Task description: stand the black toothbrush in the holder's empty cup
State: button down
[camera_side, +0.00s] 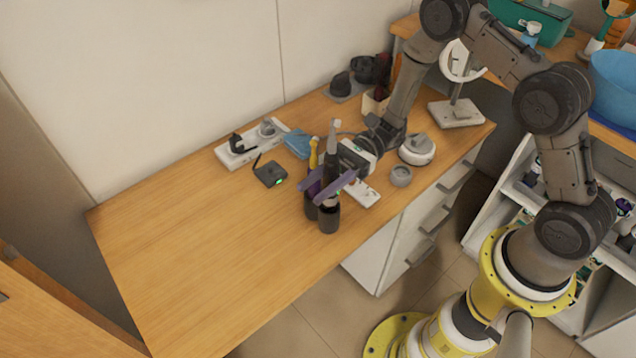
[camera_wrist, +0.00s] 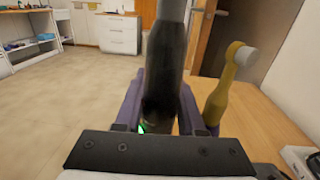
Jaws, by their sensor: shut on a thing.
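The black toothbrush (camera_side: 331,157) is upright, with a light grey head at its top. My gripper (camera_side: 321,187), with purple fingers, is shut on its dark handle; the wrist view shows the handle (camera_wrist: 167,60) between both fingers (camera_wrist: 160,108). The holder has two dark cups side by side. The yellow toothbrush (camera_side: 313,153) stands in the rear-left cup (camera_side: 311,208); it also shows in the wrist view (camera_wrist: 229,85). The black toothbrush is over the front cup (camera_side: 329,218). My fingers hide its lower end, so I cannot tell whether it is inside.
A black box with a green light (camera_side: 270,174), a power strip (camera_side: 250,145) and a blue cloth (camera_side: 297,144) lie behind to the left. The desk's left front (camera_side: 200,260) is clear.

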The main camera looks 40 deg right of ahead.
jog(key=shift+f, duration=3.85)
jog(key=shift+c, duration=2.1)
grip_release()
notch_tip(320, 180, up, 8)
jog(key=shift+r, duration=0.15)
notch_tip(320, 180, up, 16)
jog(key=w+m+t+h, duration=0.1)
jog(key=w+m+t, duration=0.3)
jog(key=w, duration=1.5)
jog(key=shift+a+r+m+t, duration=0.15)
jog(key=shift+a+m+t, duration=0.25)
jog(key=shift+t, duration=1.4)
